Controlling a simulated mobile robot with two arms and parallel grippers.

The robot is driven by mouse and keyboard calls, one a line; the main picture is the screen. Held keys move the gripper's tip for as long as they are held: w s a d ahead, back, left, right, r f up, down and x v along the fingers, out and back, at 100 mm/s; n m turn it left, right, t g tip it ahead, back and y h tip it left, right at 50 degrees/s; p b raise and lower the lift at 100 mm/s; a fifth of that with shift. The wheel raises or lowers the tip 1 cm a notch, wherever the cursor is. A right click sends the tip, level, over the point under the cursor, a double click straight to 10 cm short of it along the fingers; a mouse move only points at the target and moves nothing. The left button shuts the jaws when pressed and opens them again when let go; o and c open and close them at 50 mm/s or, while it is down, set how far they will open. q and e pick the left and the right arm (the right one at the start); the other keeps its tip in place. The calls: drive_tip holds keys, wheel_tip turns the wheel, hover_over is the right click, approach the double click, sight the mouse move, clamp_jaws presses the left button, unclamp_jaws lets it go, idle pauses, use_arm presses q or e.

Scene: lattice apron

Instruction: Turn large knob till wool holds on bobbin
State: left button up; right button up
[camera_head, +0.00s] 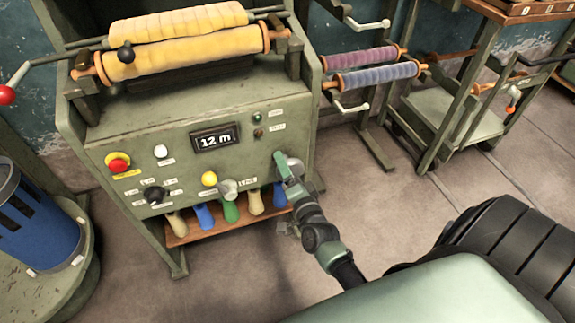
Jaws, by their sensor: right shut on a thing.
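My right gripper (288,166) reaches in from the lower right and is shut on a knob-like part at the right side of the green machine's front panel (200,165). Its fingers hide most of that part, so I cannot tell its size or setting. A black knob (155,195) is at the panel's lower left, and a grey knob (228,188) is at lower middle. Yellow wool (190,52) is wound on the orange-ended bobbin on top, with a second yellow roll (178,22) behind it. My left gripper is not in view.
The display (215,138) reads 12 m. A red button (118,163) is on the left. Purple and blue bobbins (375,75) are on the right.

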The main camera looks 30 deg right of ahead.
drive_tip(key=m, duration=0.2)
drive_tip(key=shift+m, duration=0.4)
drive_tip(key=shift+r+m, duration=0.1)
drive_tip(key=shift+m, duration=0.9)
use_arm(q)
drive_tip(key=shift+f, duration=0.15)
use_arm(e)
drive_tip(key=shift+m, duration=0.8)
drive_tip(key=o, duration=1.4)
